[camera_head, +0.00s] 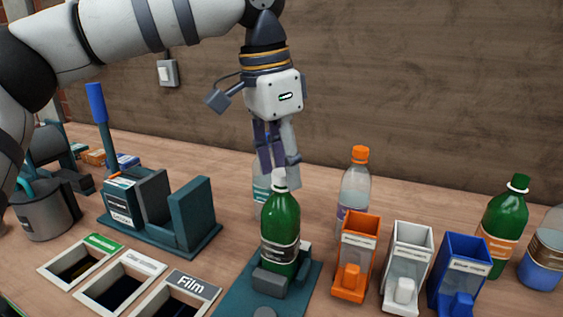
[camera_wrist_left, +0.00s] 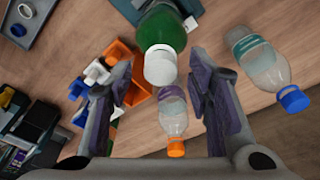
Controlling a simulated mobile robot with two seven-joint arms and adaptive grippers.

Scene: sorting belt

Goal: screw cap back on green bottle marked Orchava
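A green bottle (camera_head: 281,232) with a dark label stands upright in a dark teal holder (camera_head: 237,298); I cannot read the label. A white cap (camera_head: 279,181) sits at its mouth; whether it is screwed tight I cannot tell. In the left wrist view the same green bottle (camera_wrist_left: 162,28) shows from above with the white cap (camera_wrist_left: 160,66). My left gripper (camera_head: 280,180) points down at the bottle's top. In the left wrist view the fingers (camera_wrist_left: 163,92) are apart, and the cap lies near the gap between them, without visible contact. My right gripper is in neither view.
A clear orange-capped bottle (camera_head: 354,190) and a clear blue-capped bottle (camera_wrist_left: 262,62) stand nearby. Orange (camera_head: 359,238), white (camera_head: 408,248) and blue (camera_head: 460,265) dispensers line the right. Another green bottle (camera_head: 504,220) stands far right. Bins, including the Film bin (camera_head: 192,281), are front left.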

